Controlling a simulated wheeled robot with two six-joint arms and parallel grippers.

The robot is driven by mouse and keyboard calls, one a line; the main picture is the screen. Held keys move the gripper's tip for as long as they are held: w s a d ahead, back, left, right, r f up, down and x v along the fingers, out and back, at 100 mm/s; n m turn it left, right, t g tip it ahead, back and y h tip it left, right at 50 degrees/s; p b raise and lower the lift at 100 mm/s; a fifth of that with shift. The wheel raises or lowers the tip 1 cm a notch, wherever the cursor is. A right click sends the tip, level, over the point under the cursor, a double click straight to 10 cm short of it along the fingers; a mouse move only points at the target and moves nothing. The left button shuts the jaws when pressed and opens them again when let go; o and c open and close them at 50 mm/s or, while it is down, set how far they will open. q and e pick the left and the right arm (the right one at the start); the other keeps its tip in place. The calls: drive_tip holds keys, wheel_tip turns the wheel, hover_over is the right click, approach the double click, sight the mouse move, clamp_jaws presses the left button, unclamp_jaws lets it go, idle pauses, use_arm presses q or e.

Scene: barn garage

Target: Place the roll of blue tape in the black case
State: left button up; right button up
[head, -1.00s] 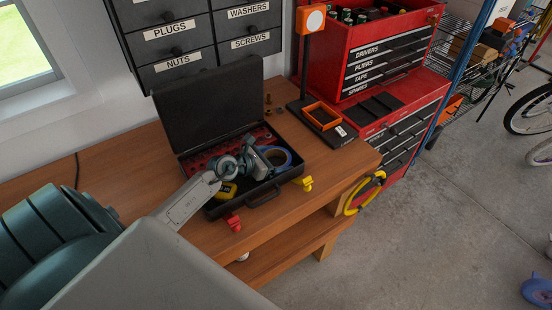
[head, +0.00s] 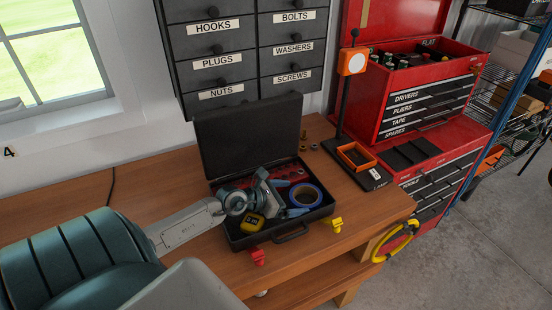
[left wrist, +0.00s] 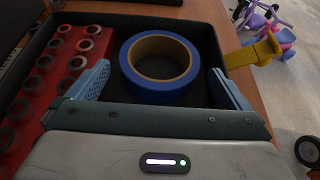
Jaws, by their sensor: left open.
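The roll of blue tape (head: 305,205) lies flat inside the open black case (head: 289,237), in its right part. It also shows in the left wrist view (left wrist: 162,93), between and beyond my spread fingers, with clear space on both sides. My left gripper (head: 270,191) is open and empty over the case, left of the tape in the head view and apart from it. The case lid stands up at the back. A yellow tape measure (head: 252,222) sits at the case's front left, partly behind my wrist. My right gripper is not in view.
A red clamp (head: 257,257) and a yellow clamp (head: 337,225) are at the bench's front edge. A black stand with an orange tray (head: 356,156) and a red tool chest (head: 420,105) stand right. The bench's left is clear.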

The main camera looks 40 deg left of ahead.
use_arm(q)
drive_tip(key=shift+p+v, duration=0.3)
drive_tip(key=shift+v, duration=2.65)
